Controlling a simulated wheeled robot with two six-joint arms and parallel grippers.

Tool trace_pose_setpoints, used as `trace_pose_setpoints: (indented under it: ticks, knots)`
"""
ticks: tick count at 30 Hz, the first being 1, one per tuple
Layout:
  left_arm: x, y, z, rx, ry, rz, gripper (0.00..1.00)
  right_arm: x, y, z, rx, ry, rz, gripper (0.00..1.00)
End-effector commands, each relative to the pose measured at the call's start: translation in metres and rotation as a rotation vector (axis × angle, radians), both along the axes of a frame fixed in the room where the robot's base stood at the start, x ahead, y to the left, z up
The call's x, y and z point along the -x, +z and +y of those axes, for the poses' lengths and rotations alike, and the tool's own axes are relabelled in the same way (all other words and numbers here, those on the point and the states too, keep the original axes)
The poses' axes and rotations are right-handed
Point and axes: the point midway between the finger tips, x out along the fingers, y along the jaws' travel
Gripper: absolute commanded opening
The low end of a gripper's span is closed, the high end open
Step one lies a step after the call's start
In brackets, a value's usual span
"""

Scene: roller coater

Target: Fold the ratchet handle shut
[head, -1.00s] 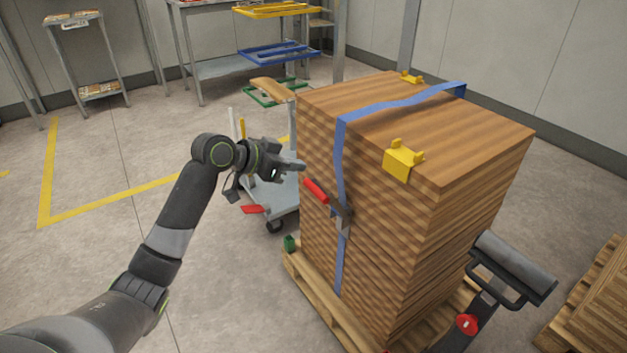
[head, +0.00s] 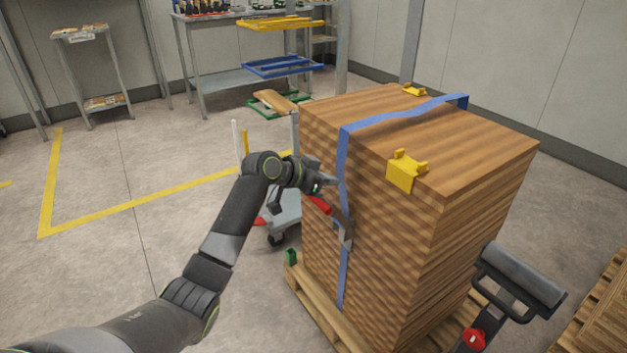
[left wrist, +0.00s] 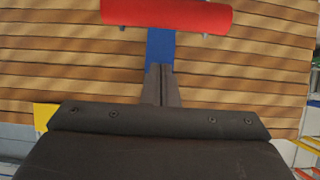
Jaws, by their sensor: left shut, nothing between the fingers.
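The ratchet's red handle (head: 321,204) sticks out from the near left face of the wood stack, up and to the left of its grey metal body (head: 344,234). The blue strap (head: 343,275) runs down that face through the ratchet. My left gripper (head: 334,183) is shut and empty, just above the handle. In the left wrist view the shut fingertips (left wrist: 160,70) point at the blue strap (left wrist: 160,47), with the red handle (left wrist: 166,14) across the top. I cannot tell whether the fingers touch anything. My right gripper is not in view.
The wood stack (head: 460,215) stands on a pallet (head: 321,307), with yellow corner protectors (head: 406,171) on its top edges. A grey trolley (head: 284,214) is beside it on the left. The floor at the left is clear.

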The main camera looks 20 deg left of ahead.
Motion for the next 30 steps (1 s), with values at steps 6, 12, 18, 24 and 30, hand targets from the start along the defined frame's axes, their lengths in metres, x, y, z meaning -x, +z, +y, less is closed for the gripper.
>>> trace_pose_setpoints:
  ticks: [6,12,18,24,30]
  knots:
    - [0.02,-0.021,0.016,-0.001,0.002,-0.001,0.0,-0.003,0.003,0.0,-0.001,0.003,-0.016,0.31]
    - [0.025,-0.025,0.02,-0.001,0.001,-0.002,0.0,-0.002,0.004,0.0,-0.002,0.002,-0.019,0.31]
    - [0.025,-0.025,0.02,0.0,0.0,-0.002,0.0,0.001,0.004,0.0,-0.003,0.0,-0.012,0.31]
    - [0.026,-0.027,0.02,0.003,0.001,-0.004,0.0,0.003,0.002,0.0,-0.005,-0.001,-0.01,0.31]
    - [0.029,-0.032,0.023,0.021,0.002,-0.028,0.0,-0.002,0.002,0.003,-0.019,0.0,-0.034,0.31]
